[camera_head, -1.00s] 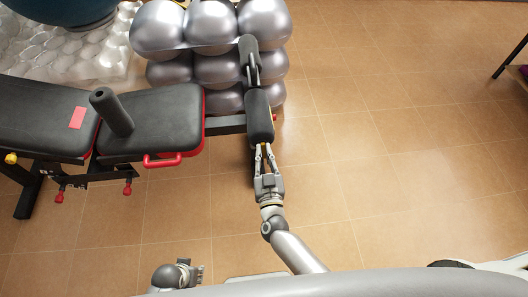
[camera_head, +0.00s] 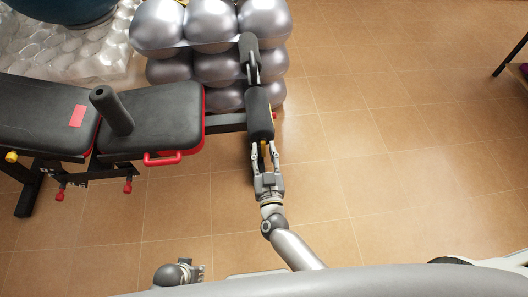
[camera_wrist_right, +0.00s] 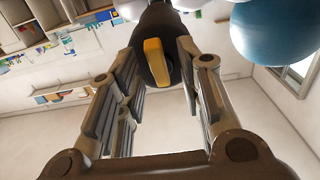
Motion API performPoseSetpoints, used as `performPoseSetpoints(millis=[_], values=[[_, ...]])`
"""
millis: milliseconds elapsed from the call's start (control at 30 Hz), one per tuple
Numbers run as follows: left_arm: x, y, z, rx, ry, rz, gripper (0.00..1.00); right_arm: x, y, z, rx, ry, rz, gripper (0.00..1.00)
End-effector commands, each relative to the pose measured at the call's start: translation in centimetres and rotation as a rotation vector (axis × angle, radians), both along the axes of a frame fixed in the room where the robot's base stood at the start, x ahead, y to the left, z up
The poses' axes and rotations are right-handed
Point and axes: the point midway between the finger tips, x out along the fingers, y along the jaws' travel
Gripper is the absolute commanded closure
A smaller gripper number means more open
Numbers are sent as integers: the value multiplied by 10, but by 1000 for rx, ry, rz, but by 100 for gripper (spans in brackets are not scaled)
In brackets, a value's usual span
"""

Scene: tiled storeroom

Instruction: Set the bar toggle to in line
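The bar toggle (camera_wrist_right: 154,62) is a yellow, elongated tab on the dark rounded end of the bench's padded bar (camera_head: 259,112). In the right wrist view it stands nearly upright between my right gripper's fingers. A bit of yellow also shows between the fingertips in the head view. My right gripper (camera_head: 266,150) is open at the near end of the bar, one finger on each side of the toggle, with gaps visible. My left gripper (camera_head: 199,273) is low in the head view, away from the bench; its finger opening is unclear.
The black weight bench (camera_head: 160,115) with red trim extends to the left, with an upright post (camera_head: 111,111) on it. Silver balls (camera_head: 210,65) are stacked behind the bar. Tiled floor (camera_head: 400,150) to the right is clear.

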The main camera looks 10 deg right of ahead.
Motion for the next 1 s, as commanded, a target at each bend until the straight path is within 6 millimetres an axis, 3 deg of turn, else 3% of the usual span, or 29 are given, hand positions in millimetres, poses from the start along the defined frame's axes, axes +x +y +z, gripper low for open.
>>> performPoseSetpoints(millis=[167, 600, 767, 1000], values=[[0, 0, 0, 0, 0, 0, 60, -20, 0, -2, 0, 4, 1, 66], [0, 0, 0, 1, 0, 0, 60, -101, 0, -3, -1, 2, 0, 66], [0, 0, 0, 1, 0, 0, 60, -115, 0, -2, 0, 0, 0, 66], [0, 1, 0, 1, 0, 0, 60, -118, 0, -2, 0, -2, 0, 66]])
